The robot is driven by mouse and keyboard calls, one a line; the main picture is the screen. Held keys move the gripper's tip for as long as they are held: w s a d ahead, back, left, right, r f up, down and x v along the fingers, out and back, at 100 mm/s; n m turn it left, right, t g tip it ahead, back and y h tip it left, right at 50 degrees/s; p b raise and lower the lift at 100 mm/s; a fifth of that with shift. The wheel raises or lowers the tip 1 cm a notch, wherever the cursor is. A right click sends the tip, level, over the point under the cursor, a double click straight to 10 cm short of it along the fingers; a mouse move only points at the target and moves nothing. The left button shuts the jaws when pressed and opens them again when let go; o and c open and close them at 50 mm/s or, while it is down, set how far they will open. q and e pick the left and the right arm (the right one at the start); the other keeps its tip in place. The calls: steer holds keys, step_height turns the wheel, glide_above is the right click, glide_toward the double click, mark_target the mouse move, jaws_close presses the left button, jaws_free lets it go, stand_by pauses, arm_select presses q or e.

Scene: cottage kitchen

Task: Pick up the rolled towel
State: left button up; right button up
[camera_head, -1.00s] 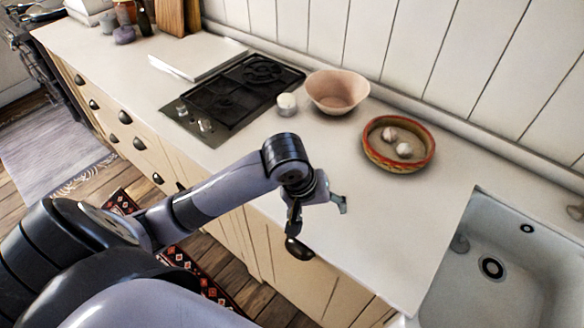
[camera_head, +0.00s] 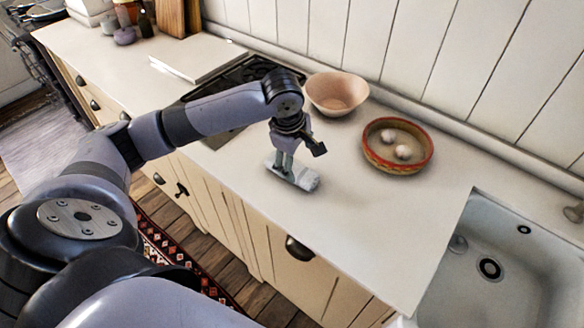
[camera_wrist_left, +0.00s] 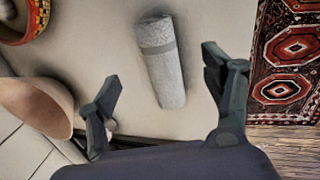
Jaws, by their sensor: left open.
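The rolled towel (camera_head: 306,179) is a light grey roll with a band around it, lying on the counter near its front edge. In the left wrist view the rolled towel (camera_wrist_left: 164,65) lies between the lines of the two fingers and ahead of them. My left gripper (camera_head: 283,166) is open and points down at the towel, hiding part of it in the head view. The wrist view shows its fingers (camera_wrist_left: 160,72) spread wide, one to each side of the towel, with nothing held. Whether the fingertips are level with the towel I cannot tell. My right gripper is not in view.
A pink bowl (camera_head: 337,93) and a red-rimmed dish (camera_head: 397,160) with two pale round items stand behind. The stove (camera_head: 243,72) is partly hidden by my arm. The sink (camera_head: 500,262) is at right. Counter right of the towel is clear.

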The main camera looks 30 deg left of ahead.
mark_target(301, 171)
arm_select(q)
steer(key=x, duration=0.3)
steer(key=shift+f, duration=0.15)
steer(key=shift+w+f+p, duration=0.2)
steer(key=shift+f+p, duration=0.3)
steer(key=p+x, duration=0.1)
steer(key=x, duration=0.3)
steer(key=shift+w+a+f, duration=0.1)
steer(key=shift+f, duration=0.05)
steer(key=shift+c, duration=0.3)
steer(key=c, duration=1.2)
